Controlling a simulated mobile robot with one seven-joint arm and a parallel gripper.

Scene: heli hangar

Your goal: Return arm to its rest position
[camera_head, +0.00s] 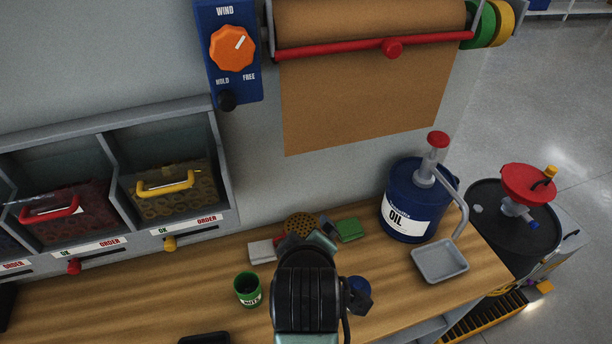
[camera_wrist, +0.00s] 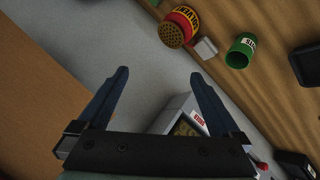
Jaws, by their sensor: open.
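My gripper (camera_wrist: 160,85) shows in the wrist view with its two dark fingers spread wide and nothing between them. Beyond the fingers lie the grey wall and part of the bench. In the head view my dark wrist and forearm rise over the middle of the wooden bench (camera_head: 200,270), and they hide the fingers there. The arm stands between the green cup (camera_head: 247,290) on its left and the blue oil can (camera_head: 400,215) on its right.
Parts bins (camera_head: 180,230) with coloured handles line the left wall. A brown paper roll (camera_head: 365,90) and a wind knob panel (camera_head: 232,95) hang above. A grey tray (camera_head: 440,278) sits under the oil spout. A black drum (camera_head: 485,205) stands right of the bench. A green block (camera_head: 348,229) lies behind my arm.

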